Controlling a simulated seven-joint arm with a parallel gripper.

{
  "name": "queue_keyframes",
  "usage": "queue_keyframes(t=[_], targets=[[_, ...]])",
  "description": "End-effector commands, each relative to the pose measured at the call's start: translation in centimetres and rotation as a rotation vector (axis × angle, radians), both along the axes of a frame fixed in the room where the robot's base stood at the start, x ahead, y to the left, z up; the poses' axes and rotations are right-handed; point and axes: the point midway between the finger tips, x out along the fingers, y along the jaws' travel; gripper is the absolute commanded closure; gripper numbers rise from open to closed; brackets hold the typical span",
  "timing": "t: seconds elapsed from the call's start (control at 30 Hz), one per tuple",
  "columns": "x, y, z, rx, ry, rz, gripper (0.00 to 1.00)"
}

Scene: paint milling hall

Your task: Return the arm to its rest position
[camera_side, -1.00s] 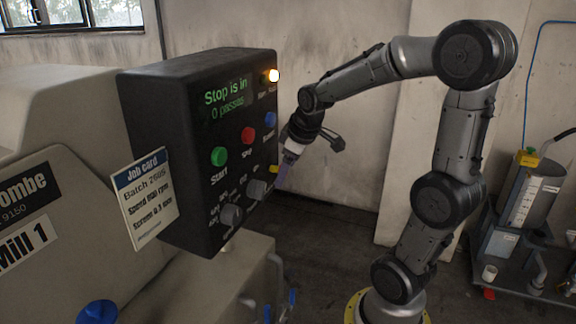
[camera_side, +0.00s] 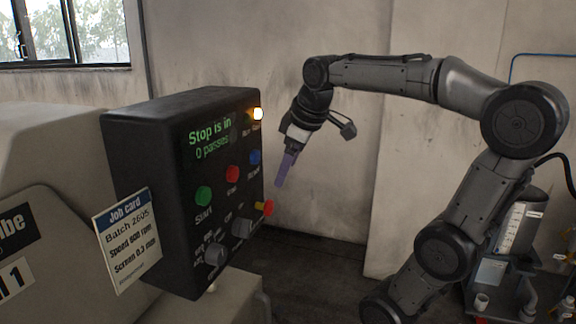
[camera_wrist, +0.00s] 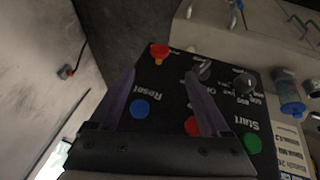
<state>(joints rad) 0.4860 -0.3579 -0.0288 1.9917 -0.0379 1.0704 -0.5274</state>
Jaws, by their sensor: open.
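My gripper (camera_side: 281,184) hangs in the air to the right of the black control panel (camera_side: 160,150), pointing down and a little left. Its fingers are apart with nothing between them, as the wrist view (camera_wrist: 160,85) also shows. It appears clear of the panel. My arm is bent, its forearm roughly level at the top. The panel's display (camera_side: 210,140) reads "Stop is in" and "0 passes". The red stop button (camera_side: 265,208) with a yellow base sits on the panel's lower right edge; it also shows in the wrist view (camera_wrist: 158,50).
The panel carries a green button (camera_side: 203,196), a red button (camera_side: 232,174), a blue button (camera_side: 254,157), knobs (camera_side: 216,254) and a lit lamp (camera_side: 258,113). A job card (camera_side: 128,243) stands at its left. A cart with a vessel (camera_side: 515,228) stands at right, behind my arm.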

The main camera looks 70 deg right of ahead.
Motion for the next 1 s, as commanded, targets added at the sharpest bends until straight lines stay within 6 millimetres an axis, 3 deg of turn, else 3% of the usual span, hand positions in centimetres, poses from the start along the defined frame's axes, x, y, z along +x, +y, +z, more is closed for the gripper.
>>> queue_keyframes(t=[0.43, 0.53, 0.67, 0.83, 1.0], targets=[[0.0, 0.1, 0.0, 0.0, 0.0, 0.002, 0.19], [0.2, 1.0, 0.4, -0.006, -0.012, 0.037, 0.19], [-0.7, 5.0, 0.1, -0.011, -0.036, 0.155, 0.19], [-4.6, 11.2, -4.1, 0.07, -0.072, 0.239, 0.19], [-7.8, 13.8, -8.9, 0.184, -0.086, 0.164, 0.19]])
